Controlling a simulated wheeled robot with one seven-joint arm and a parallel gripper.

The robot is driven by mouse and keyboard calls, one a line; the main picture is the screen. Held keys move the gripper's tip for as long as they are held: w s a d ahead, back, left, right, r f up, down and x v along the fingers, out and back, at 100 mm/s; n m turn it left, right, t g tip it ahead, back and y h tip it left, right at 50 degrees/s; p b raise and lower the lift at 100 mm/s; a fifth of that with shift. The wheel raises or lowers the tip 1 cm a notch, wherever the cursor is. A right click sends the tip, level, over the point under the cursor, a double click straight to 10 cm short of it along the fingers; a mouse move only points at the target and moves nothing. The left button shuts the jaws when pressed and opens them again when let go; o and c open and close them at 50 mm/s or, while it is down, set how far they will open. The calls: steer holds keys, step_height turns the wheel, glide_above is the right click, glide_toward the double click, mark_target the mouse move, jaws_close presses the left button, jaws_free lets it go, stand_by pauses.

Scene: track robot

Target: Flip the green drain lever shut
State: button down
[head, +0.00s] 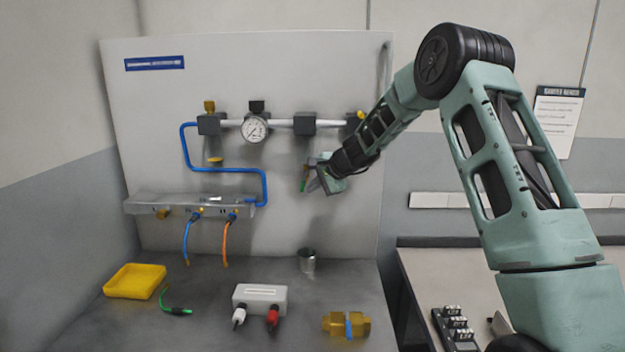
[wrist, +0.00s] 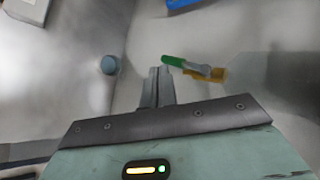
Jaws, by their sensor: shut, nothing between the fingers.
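The drain lever has a green grip (head: 303,184), seen in front of the panel below the white pipe, right beside my gripper. In the wrist view the green grip (wrist: 178,62) joins a grey metal arm at a brass valve body (wrist: 218,74). My gripper (head: 316,184) is shut and empty, just right of the lever in the head view. In the wrist view its closed fingertips (wrist: 160,72) are just left of and below the green end. I cannot tell whether they touch it. In the head view my gripper hides part of the valve.
A pressure gauge (head: 255,128) and a white pipe (head: 280,122) are above on the panel. A metal cup (head: 307,260), a yellow tray (head: 134,281), a white box (head: 260,298) and a brass fitting (head: 347,324) stand on the bench below.

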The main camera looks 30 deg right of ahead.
steer(key=shift+w+a+r, duration=0.1)
steer(key=shift+w, duration=0.1)
steer(key=shift+f+b, duration=0.35)
steer(key=shift+b, duration=0.65)
